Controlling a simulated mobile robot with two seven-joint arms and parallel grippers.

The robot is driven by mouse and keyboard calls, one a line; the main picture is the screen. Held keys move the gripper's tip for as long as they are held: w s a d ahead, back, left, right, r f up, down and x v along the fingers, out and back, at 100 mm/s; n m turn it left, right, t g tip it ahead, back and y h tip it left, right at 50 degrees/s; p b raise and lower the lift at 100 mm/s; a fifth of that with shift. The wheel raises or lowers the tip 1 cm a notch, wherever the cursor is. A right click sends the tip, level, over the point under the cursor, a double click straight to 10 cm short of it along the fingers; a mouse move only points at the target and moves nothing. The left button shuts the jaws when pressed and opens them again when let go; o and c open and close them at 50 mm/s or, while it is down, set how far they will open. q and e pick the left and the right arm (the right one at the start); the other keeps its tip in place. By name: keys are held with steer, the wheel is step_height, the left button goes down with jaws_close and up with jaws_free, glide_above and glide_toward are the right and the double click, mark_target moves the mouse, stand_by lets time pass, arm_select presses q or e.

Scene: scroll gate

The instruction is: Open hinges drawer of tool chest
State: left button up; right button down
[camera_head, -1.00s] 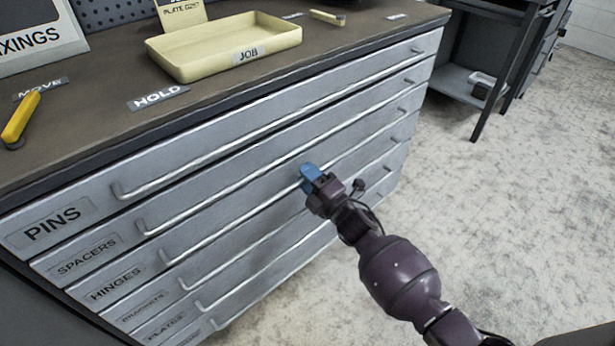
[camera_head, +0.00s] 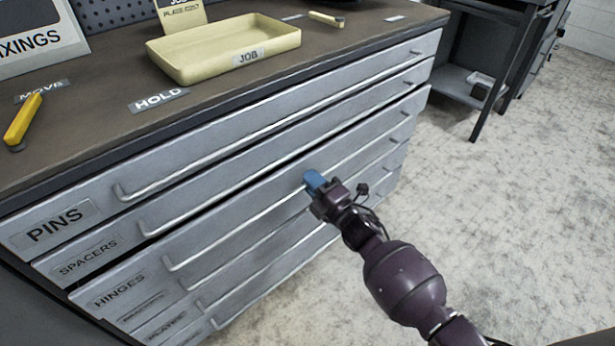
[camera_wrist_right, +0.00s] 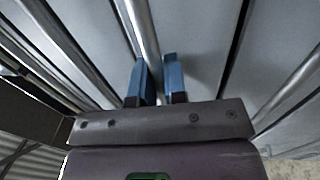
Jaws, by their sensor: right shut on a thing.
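The tool chest is grey with several wide drawers, each with a long bar handle. The HINGES drawer (camera_head: 200,253), third from the top, stands slightly out from the chest, with a dark gap above its front. My right gripper (camera_head: 314,182) is at the middle of that drawer's handle, its blue fingers on the bar. In the right wrist view, the handle bar (camera_wrist_right: 143,40) runs down between the two blue fingers of the right gripper (camera_wrist_right: 160,80). My left gripper is not in view.
The PINS drawer (camera_head: 80,222) and SPACERS drawer (camera_head: 110,252) above are shut. On the chest top are a yellow JOB tray (camera_head: 180,67) and a yellow-handled tool (camera_head: 22,118). A dark bench (camera_head: 490,60) stands at the back right. The floor (camera_head: 520,220) to the right is clear.

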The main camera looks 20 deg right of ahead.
arm_select(q)
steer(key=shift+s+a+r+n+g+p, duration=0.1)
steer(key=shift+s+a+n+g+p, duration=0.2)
steer(key=shift+p, duration=1)
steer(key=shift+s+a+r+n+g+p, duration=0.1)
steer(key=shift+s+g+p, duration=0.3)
steer(key=shift+p, duration=0.85)
arm_select(e)
steer(key=r+v, duration=0.3)
steer(key=v, duration=1.2)
steer(key=s+r+v, duration=0.1)
steer(key=r+v, duration=0.1)
steer(key=v, duration=1.3)
steer(key=shift+r, duration=0.35)
steer(key=shift+d, duration=0.1)
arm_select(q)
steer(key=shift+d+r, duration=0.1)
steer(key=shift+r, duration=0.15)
arm_select(e)
steer(key=c, duration=1.2)
jaws_free()
steer(key=shift+s, duration=0.15)
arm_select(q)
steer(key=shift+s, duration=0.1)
arm_select(e)
steer(key=v, duration=1)
steer(key=shift+s, duration=0.3)
